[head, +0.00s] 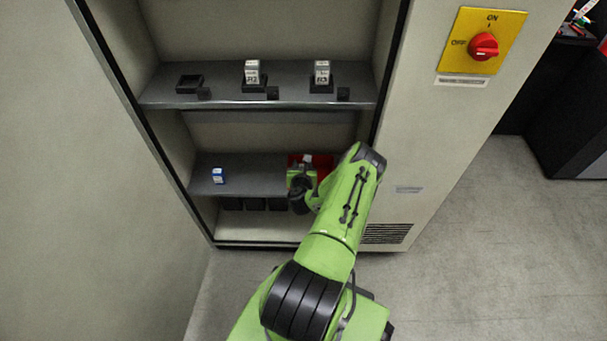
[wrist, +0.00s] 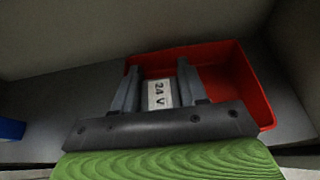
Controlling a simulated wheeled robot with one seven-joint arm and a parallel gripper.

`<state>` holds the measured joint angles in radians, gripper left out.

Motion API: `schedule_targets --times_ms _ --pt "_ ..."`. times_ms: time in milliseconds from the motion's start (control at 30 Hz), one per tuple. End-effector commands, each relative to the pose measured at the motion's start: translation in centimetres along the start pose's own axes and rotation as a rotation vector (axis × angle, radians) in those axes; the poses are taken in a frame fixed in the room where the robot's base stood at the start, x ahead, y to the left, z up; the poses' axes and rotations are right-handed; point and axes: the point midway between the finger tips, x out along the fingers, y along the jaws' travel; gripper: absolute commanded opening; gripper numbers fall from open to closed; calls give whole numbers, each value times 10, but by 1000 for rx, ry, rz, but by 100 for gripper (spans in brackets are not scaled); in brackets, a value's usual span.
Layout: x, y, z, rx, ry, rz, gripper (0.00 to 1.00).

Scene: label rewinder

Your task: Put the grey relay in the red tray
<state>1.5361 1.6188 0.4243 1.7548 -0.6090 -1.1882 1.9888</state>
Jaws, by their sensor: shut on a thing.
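My gripper (wrist: 158,92) is shut on the grey relay (wrist: 159,94), whose white face reads "24 V" in the wrist view. The red tray (wrist: 262,95) lies under and behind it, and the relay shows against the left part of the tray. I cannot tell whether the relay touches the tray floor. In the head view my arm hides most of the red tray (head: 325,161) on the lower shelf, and a small grey bit of the relay (head: 307,158) shows above my gripper.
A blue relay (head: 218,176) stands on the lower shelf (head: 248,172) to the left. The upper shelf (head: 220,98) holds an empty black socket (head: 189,84) and two grey relays, R2 (head: 252,72) and R3 (head: 321,73), in sockets. Cabinet walls enclose the shelf sides.

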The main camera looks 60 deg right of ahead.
Motion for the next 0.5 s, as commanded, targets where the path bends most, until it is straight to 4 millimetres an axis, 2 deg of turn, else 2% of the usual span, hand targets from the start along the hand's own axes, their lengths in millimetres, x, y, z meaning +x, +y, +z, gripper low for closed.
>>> schedule_targets --times_ms 33,100,433,467,500 --pt "5 1 -14 -3 3 2 10" --pt "9 1 -23 -2 2 2 10" --pt "10 1 -25 0 1 1 10" --pt "10 1 -25 -1 1 2 44" --pt "10 1 -24 -1 1 2 50"
